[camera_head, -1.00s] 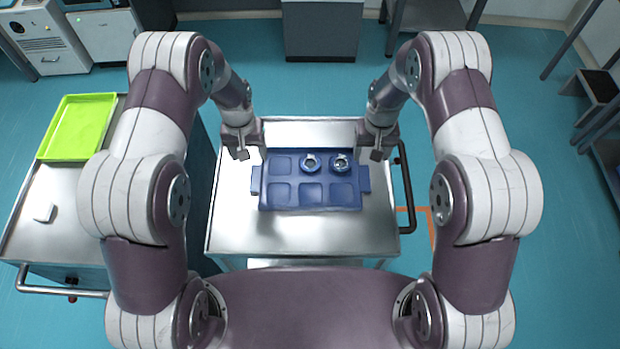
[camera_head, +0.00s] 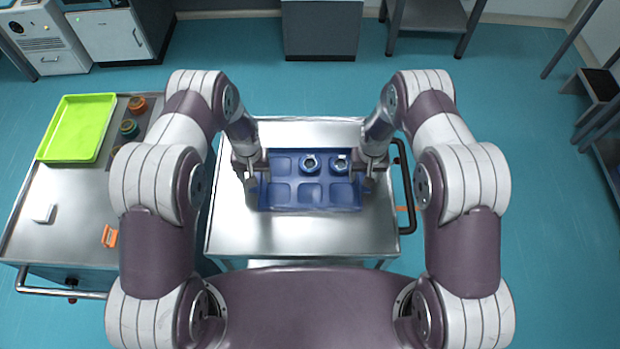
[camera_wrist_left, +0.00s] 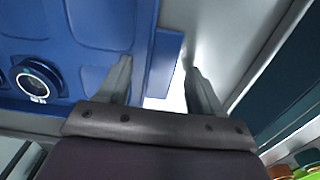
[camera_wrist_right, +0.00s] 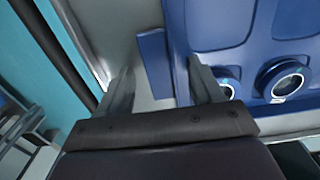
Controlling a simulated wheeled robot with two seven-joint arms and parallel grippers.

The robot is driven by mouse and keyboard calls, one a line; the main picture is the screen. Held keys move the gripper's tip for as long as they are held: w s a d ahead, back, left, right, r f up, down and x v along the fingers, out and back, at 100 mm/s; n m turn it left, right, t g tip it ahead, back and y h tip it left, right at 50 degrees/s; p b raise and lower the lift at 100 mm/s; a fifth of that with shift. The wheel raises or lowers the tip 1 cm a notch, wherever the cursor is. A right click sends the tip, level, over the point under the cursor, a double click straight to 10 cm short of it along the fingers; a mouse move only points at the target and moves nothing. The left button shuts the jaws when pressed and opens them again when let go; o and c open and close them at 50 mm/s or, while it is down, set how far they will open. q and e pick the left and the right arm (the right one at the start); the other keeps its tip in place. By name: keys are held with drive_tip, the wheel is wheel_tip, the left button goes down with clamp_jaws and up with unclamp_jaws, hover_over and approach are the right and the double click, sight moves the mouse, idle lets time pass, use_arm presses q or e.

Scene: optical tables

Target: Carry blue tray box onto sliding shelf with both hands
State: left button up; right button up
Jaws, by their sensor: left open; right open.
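The blue tray box (camera_head: 297,194) lies flat on the metal cart top, with compartments and a tab handle at each short end. Two round blue parts (camera_head: 310,163) sit in its far row. My left gripper (camera_head: 254,184) is open at the tray's left end; in the left wrist view its fingers (camera_wrist_left: 158,80) stand on either side of the left tab (camera_wrist_left: 163,66). My right gripper (camera_head: 369,184) is open at the right end; in the right wrist view its fingers (camera_wrist_right: 158,85) stand on either side of the right tab (camera_wrist_right: 154,62). I cannot make out the sliding shelf.
The cart top (camera_head: 300,238) is bare in front of the tray, with a black handle (camera_head: 407,190) at its right. A left table (camera_head: 40,238) holds a green tray (camera_head: 75,128), several small round parts and an orange piece (camera_head: 110,236).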

use_arm(q)
clamp_jaws()
use_arm(e)
clamp_jaws()
use_arm(q)
drive_tip(key=shift+r, duration=0.1)
use_arm(e)
drive_tip(key=shift+r, duration=0.1)
